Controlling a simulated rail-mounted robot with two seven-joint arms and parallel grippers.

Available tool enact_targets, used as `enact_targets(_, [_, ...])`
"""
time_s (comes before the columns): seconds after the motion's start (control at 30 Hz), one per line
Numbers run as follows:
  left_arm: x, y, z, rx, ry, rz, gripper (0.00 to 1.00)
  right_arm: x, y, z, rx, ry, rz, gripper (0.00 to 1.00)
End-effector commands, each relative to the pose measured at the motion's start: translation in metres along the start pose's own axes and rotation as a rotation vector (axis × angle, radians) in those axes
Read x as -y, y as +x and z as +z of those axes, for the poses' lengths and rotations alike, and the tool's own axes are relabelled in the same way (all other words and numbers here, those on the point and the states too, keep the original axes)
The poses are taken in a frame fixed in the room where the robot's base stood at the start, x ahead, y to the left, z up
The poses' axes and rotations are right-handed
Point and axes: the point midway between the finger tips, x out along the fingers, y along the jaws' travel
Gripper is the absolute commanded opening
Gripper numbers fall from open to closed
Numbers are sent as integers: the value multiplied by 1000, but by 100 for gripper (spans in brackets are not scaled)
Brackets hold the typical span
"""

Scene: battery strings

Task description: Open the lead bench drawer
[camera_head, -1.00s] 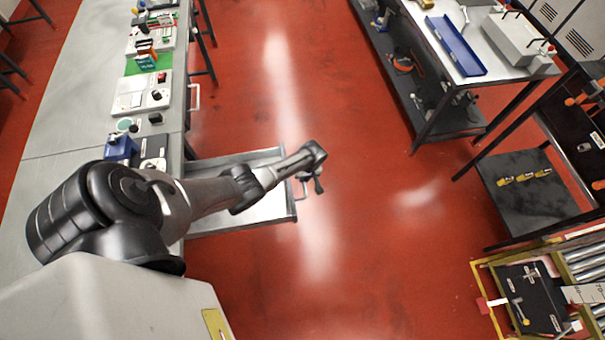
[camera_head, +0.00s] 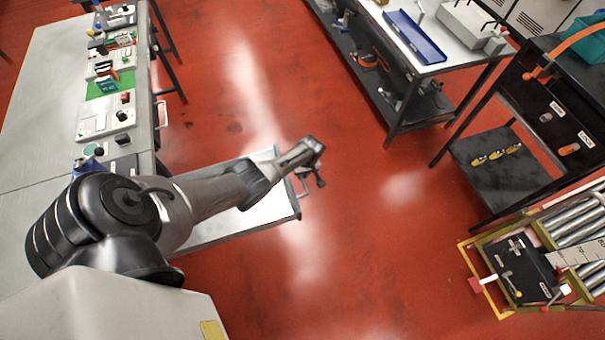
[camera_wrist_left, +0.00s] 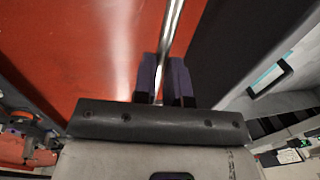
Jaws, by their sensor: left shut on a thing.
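The lead bench drawer (camera_head: 232,226) stands pulled out from the side of the grey bench (camera_head: 35,150). Its inside is pale and looks empty where it shows; my left arm covers part of it. My left gripper (camera_head: 308,180) is at the drawer's outer front edge, shut on the drawer handle. In the left wrist view the handle bar (camera_wrist_left: 173,28) runs between the two fingers of the left gripper (camera_wrist_left: 166,80), with the dark drawer front (camera_wrist_left: 232,45) just to the right. My right gripper is not in view.
Another bench handle (camera_head: 161,115) shows farther along the bench side. Devices line the bench top. A steel table with a blue tray (camera_head: 415,36) stands at the back right, a black shelf (camera_head: 500,165) and a roller conveyor (camera_head: 575,235) at the right. The red floor between is clear.

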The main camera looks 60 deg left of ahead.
Motion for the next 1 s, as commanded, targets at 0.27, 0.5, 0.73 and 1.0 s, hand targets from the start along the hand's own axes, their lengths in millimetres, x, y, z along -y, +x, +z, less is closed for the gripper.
enact_targets(0.27, [1,1,0,-1,0,-2,33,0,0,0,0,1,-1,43])
enact_targets(0.5, [0,0,0,0,0,-1,38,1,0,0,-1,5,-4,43])
enact_targets(0.73, [1,-18,0,-1,1,1,38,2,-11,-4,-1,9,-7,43])
enact_targets(1.0, [1,-70,0,-3,1,2,38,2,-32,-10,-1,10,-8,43])
